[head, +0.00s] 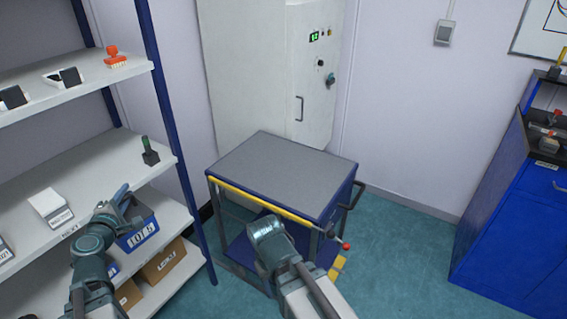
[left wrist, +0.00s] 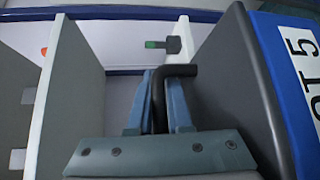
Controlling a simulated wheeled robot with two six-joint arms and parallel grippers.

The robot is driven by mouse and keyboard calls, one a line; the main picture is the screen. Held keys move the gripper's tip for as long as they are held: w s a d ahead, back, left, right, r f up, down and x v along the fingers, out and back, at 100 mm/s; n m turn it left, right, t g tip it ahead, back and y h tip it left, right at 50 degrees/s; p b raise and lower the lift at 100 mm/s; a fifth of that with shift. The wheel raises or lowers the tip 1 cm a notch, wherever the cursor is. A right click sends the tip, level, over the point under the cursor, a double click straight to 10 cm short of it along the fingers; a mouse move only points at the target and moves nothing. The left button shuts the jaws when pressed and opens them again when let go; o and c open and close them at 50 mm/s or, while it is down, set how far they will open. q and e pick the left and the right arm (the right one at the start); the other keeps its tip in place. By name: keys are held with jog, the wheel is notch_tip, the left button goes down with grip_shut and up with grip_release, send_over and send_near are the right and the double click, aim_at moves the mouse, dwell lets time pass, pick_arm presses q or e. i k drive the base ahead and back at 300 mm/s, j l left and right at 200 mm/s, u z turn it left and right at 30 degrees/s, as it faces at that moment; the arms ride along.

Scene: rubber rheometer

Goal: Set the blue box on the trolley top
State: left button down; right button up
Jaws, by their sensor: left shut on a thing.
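The blue box (head: 140,236), with a white lot label, is at the front edge of a lower rack shelf in the head view. I cannot tell whether it rests on the shelf or is just lifted. My left gripper (head: 124,199) is shut on its black bent handle. In the left wrist view the blue fingers (left wrist: 160,98) close around the handle (left wrist: 178,72), with the labelled box wall (left wrist: 285,75) to the right. The trolley top (head: 283,168) is grey and empty, right of the rack. My right gripper (head: 266,230) is in front of the trolley; its fingers are hidden.
The rack (head: 167,130) has a blue post between the box and the trolley. A black-and-green stamp (head: 150,152) stands on the shelf above. Cardboard boxes (head: 165,262) sit below. A white cabinet (head: 270,80) stands behind the trolley, a blue cabinet (head: 515,225) at right.

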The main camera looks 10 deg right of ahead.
aim_at(299, 172)
jog(key=i+l, duration=0.1)
jog(key=l, duration=0.3)
jog(key=i+l, duration=0.15)
jog(key=l, duration=0.25)
jog(key=i+l, duration=0.1)
jog(key=l, duration=0.35)
jog(key=i+l, duration=0.1)
jog(key=l, duration=0.3)
jog(key=i+l, duration=0.15)
jog(key=l, duration=0.25)
jog(key=i+l, duration=0.1)
jog(key=l, duration=0.3)
jog(key=i+l, duration=0.1)
jog(key=l, duration=0.3)
jog(key=i+l, duration=0.15)
jog(key=l, duration=0.25)
